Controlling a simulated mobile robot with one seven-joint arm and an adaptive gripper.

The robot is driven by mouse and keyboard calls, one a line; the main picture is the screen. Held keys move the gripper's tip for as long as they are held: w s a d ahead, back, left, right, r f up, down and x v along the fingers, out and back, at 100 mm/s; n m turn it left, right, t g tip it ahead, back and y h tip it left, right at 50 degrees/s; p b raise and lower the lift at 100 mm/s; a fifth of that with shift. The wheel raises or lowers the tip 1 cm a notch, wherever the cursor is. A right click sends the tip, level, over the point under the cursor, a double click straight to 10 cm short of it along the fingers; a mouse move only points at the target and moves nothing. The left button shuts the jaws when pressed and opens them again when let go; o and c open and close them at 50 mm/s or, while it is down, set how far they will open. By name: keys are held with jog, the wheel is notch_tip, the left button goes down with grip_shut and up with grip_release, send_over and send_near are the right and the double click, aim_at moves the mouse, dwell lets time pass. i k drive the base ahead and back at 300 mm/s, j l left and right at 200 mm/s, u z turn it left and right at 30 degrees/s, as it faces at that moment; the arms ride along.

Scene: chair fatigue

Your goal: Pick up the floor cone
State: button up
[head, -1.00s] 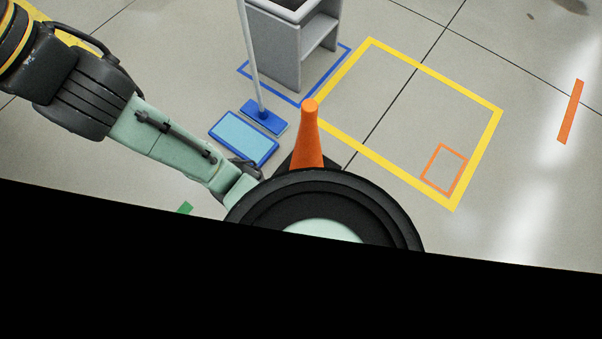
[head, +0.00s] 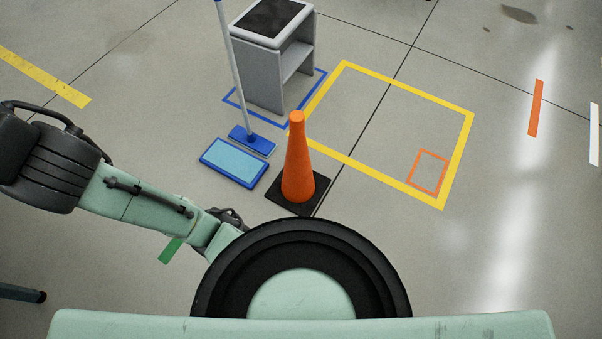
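The orange floor cone (head: 298,160) stands upright on its square black base (head: 317,190), on the grey floor in the middle of the head view. All of it shows, and nothing touches it. My arm comes in from the left and runs down toward the cone's lower left, where its far end goes behind the round black part of my own body. My gripper is not visible, so I cannot see its fingers or whether it holds anything.
Left of the cone lie a blue-framed pad (head: 234,163) and a blue flat mop (head: 252,140) with an upright pole. A grey cabinet (head: 262,65) stands behind. A yellow floor outline (head: 458,160) with a smaller orange one (head: 426,152) is to the right; that floor is clear.

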aim_at(298, 188)
jog(key=j+z, duration=0.1)
jog(key=z, duration=0.25)
jog(key=i+j+z, duration=0.1)
jog(key=z, duration=0.2)
jog(key=j+z, duration=0.2)
jog(key=z, duration=0.15)
jog(key=j+z, duration=0.25)
jog(key=j, duration=0.35)
jog(key=j+z, duration=0.25)
jog(key=j, duration=0.35)
jog(key=j+z, duration=0.1)
jog(key=j, duration=1.3)
jog(key=k, duration=0.05)
